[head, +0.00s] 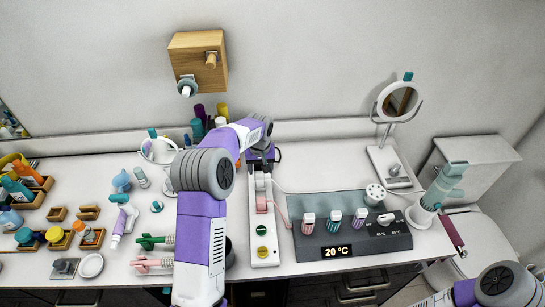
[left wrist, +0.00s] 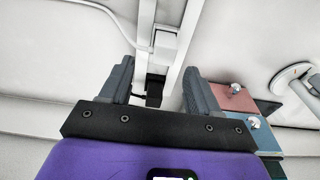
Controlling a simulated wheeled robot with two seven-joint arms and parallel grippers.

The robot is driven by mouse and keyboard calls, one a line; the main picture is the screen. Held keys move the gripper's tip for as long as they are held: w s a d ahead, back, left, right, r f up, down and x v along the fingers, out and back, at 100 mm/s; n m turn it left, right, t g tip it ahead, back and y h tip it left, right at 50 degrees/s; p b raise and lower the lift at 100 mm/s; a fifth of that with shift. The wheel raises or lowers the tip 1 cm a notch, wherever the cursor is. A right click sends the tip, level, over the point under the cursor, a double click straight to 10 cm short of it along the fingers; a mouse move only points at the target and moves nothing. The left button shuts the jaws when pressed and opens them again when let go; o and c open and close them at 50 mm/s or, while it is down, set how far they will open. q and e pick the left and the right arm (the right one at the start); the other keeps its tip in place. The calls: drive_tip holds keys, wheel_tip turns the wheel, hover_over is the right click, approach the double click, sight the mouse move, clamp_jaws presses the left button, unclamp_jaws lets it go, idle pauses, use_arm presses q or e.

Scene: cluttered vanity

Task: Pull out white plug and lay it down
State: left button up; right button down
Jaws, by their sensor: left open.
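A long white power strip (head: 264,248) lies on the counter, with a green and a yellow round spot near its front end. A white plug (head: 260,182) appears to sit upright at its back part, with a white cord running right; a pink piece with a pink cord is just in front. In the left wrist view the white plug (left wrist: 165,45) shows with its cord bending away left. My left gripper (head: 262,157) is open over the strip's back end, its two fingers apart on either side of the strip's line. I cannot tell if they touch the plug. My right gripper is out of view.
Tall bottles (head: 209,120) stand behind-left of my gripper. A round mirror (head: 398,102) stands at the back right. Green and pink clips (head: 152,264) lie left of the strip.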

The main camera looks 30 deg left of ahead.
sight(259, 177)
use_arm(q)
drive_tip(key=shift+s+a, duration=0.1)
drive_tip(key=shift+s+f, duration=0.25)
drive_tip(key=shift+w+a+f, duration=0.1)
drive_tip(key=shift+w+f, duration=0.05)
drive_tip(key=shift+f, duration=1.45)
drive_tip(key=shift+w+a+f, duration=0.1)
drive_tip(key=shift+f, duration=1.45)
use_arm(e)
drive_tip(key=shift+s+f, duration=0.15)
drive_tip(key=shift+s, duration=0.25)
use_arm(q)
clamp_jaws()
drive_tip(key=shift+r, duration=0.15)
